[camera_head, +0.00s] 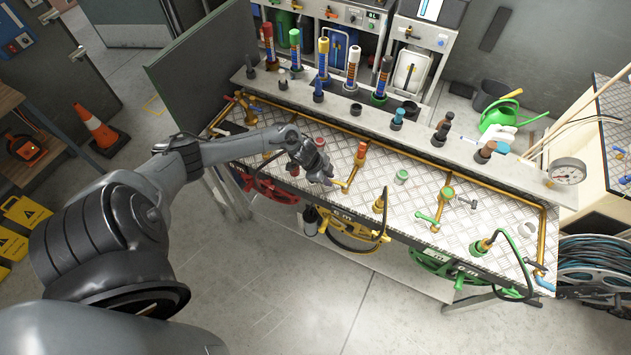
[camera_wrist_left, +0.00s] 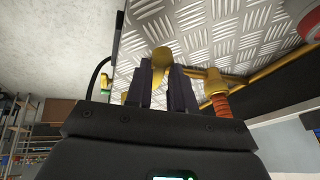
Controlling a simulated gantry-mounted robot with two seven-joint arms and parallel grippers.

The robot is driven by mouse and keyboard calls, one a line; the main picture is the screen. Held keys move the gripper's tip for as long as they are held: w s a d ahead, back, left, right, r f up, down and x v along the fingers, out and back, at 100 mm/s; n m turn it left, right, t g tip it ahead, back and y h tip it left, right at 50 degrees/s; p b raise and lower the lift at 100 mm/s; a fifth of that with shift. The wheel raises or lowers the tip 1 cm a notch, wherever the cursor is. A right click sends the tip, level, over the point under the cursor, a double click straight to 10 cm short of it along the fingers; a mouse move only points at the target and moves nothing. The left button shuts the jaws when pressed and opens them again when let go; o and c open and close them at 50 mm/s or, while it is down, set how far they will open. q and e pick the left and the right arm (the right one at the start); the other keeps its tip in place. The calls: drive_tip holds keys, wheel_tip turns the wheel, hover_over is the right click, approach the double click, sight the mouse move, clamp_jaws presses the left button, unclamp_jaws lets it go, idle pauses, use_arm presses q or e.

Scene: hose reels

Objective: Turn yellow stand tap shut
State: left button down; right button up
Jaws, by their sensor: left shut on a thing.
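The yellow stand tap (camera_head: 361,155) stands upright on the chequered metal bench top, with its yellow lever (camera_head: 342,184) reaching toward the bench's front edge. My left gripper (camera_head: 328,181) is at the lever's outer end. In the left wrist view, the fingers (camera_wrist_left: 162,85) stand on either side of the lever's rounded yellow end (camera_wrist_left: 161,55) and are shut on it. The tap's ribbed orange part (camera_wrist_left: 219,104) shows right of the fingers. The lever's part between the fingers is mostly hidden. My right gripper is not in view.
A brass fitting with a black hose (camera_head: 379,203) stands to the right, near the front edge. A green tap (camera_head: 446,193) is farther right. A raised grey shelf (camera_head: 340,108) with several coloured nozzles runs behind. Red, yellow and green reels hang below the bench front.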

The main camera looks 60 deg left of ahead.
use_arm(q)
drive_tip(key=shift+w+a+f+m+h+b, duration=0.3)
drive_tip(key=shift+w+a+m+b, duration=0.25)
drive_tip(key=shift+m+b, duration=0.45)
drive_tip(key=shift+r+m+g, duration=0.2)
drive_tip(key=shift+m+g, duration=0.1)
drive_tip(key=shift+m, duration=0.1)
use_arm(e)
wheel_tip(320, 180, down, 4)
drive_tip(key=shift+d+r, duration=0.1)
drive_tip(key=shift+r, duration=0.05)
use_arm(q)
drive_tip(key=c, duration=1.1)
unclamp_jaws()
drive_tip(key=shift+r, duration=0.15)
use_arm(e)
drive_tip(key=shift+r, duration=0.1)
